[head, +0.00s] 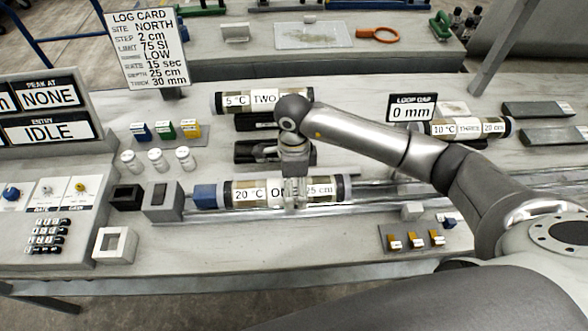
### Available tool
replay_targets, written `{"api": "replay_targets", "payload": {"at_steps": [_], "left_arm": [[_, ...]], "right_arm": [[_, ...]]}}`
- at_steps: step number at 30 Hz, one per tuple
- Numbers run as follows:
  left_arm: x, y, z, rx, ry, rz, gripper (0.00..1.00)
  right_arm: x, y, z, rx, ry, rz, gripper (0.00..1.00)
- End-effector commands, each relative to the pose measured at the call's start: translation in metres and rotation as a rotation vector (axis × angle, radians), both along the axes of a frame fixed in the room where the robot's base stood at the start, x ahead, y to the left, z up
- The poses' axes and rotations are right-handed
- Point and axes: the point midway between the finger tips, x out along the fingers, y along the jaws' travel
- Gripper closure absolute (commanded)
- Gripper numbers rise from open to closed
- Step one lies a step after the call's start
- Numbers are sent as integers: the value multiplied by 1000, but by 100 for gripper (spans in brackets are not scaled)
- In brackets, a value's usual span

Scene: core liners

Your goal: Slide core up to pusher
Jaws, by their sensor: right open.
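The core liner labelled ONE (258,194), marked 20 °C and 25 cm, lies lengthwise on the rail in the middle of the table, with dark end caps. A blue block (205,196), which looks like the pusher, stands at its left end; I cannot tell whether they touch. My right gripper (296,194) points down at the middle of this core, its open fingers over the label and hiding part of it. I cannot tell whether the fingers touch the core. My left gripper is not in view.
A grey block (162,201) and a black sensor loop (127,197) stand left of the pusher. Core TWO (238,101) and core THREE (482,128) lie behind. White jars (157,160) and small coloured blocks stand behind left. The front table strip is mostly clear.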

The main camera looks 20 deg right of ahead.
Motion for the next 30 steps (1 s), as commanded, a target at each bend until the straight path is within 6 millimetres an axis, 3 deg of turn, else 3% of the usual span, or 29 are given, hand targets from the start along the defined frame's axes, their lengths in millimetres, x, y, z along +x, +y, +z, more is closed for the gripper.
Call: {"api": "replay_targets", "payload": {"at_steps": [6,15,30], "left_arm": [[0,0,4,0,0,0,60],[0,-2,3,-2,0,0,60],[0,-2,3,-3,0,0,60]], "right_arm": [[-2,1,-14,0,0,1,14],[-2,1,-16,0,-1,1,15],[-2,0,-15,0,-1,0,79]]}}
